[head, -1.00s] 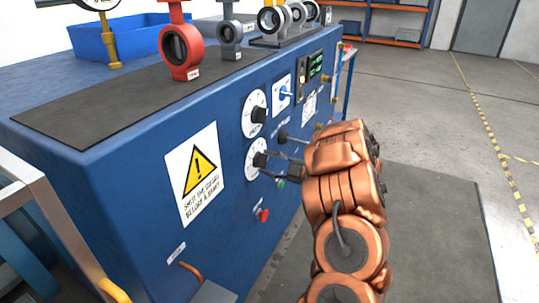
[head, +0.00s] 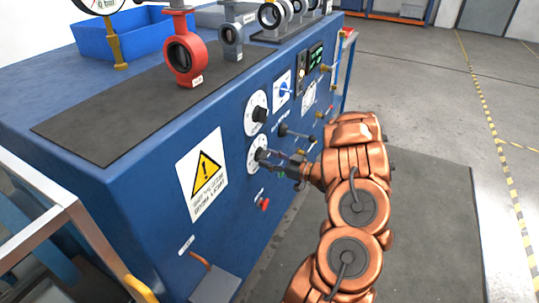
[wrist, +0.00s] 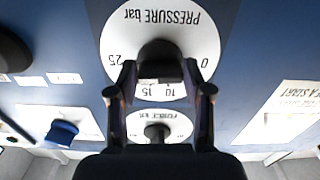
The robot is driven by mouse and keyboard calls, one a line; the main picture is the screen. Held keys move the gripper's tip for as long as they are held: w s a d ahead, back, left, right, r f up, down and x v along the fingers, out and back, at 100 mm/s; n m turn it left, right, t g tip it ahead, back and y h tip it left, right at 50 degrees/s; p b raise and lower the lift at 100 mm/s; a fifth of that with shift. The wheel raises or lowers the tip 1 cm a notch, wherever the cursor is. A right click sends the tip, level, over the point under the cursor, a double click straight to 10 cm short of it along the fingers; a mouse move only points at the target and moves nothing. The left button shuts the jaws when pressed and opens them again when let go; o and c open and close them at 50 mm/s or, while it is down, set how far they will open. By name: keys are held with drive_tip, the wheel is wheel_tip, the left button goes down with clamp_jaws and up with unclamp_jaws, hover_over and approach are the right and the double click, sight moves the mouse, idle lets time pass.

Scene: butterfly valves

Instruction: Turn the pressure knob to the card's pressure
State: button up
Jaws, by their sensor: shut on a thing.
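The pressure dial (wrist: 125,42) is a white disc marked "PRESSURE bar", upside down in the wrist view, with 0, 10, 15 and 25 readable. In the head view it is the lower white dial (head: 254,148) on the blue panel. My gripper (wrist: 159,76) is shut on its black knob (wrist: 159,52), one finger on each side. In the head view my gripper (head: 268,157) reaches the knob from the right. The knob's pointer and part of the scale are hidden. A small white sheet (head: 309,98) on the panel could be the card; its text is unreadable.
A second dial (head: 250,117) with a black knob sits just above. A blue switch (head: 283,91), a lit display (head: 316,57) and a red button (head: 264,204) share the panel. A warning sign (head: 203,174) is at left. Floor is clear at right.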

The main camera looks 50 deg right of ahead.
drive_tip(key=shift+m+p, duration=0.3)
drive_tip(key=shift+m, duration=0.2)
drive_tip(key=o, duration=1.2)
drive_tip(key=shift+c, duration=0.2)
drive_tip(key=v, duration=1.2)
